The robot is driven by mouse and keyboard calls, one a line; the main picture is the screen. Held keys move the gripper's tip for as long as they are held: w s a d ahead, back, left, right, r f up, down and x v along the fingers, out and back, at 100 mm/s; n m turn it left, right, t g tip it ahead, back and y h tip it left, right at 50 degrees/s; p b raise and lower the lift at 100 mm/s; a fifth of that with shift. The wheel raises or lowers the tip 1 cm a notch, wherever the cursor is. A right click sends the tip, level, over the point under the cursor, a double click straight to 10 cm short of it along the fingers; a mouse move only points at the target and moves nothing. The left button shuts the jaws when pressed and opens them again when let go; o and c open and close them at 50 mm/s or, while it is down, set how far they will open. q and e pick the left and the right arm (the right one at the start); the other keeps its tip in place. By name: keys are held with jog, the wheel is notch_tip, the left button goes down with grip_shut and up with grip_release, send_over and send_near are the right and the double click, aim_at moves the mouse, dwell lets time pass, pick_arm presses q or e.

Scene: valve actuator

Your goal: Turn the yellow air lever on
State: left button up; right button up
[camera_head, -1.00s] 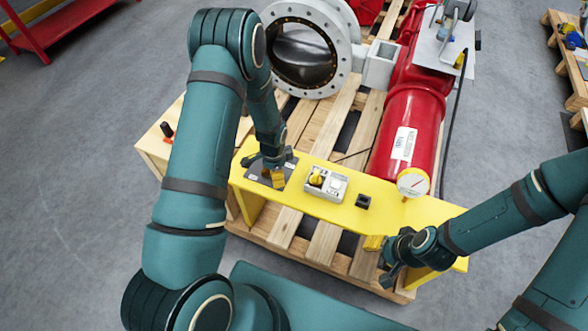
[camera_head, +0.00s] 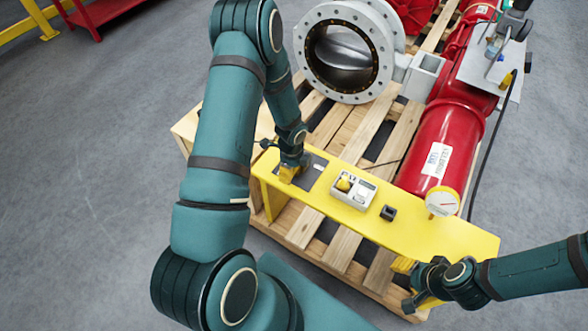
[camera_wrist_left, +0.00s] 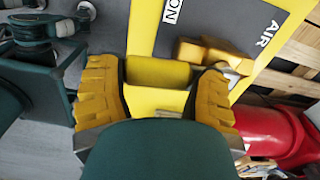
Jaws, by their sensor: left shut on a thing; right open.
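The yellow air lever's hub (camera_wrist_left: 205,52) sits on a dark grey plate (camera_wrist_left: 240,22) marked AIR and ON in the left wrist view. My left gripper (camera_wrist_left: 160,88) has its yellow-padded fingers on either side of a yellow piece beside that plate and is shut on it. It appears to be the lever's handle, though it blends with the yellow panel. In the head view, my left gripper (camera_head: 290,172) is at the panel's left end, hiding the lever. The plate (camera_head: 315,170) shows just right of it. My right gripper (camera_head: 425,290) is open near the panel's right end.
The yellow panel (camera_head: 450,232) carries a grey switch box (camera_head: 352,190) with a yellow knob, and a small black block (camera_head: 388,212). Behind it are a red cylinder (camera_head: 445,140) with a gauge (camera_head: 442,201) and a flanged valve (camera_head: 348,50) on a wooden pallet (camera_head: 350,135).

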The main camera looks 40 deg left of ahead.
pick_arm(q)
jog(key=shift+s+f, duration=0.35)
jog(key=shift+s, duration=0.2)
jog(key=o, duration=1.3)
jog(key=shift+w+a, duration=0.1)
jog(key=shift+w, duration=0.15)
jog(key=shift+w+r, duration=0.1)
jog(key=shift+r, duration=0.25)
notch_tip(320, 180, up, 12)
jog(key=shift+f, duration=0.25)
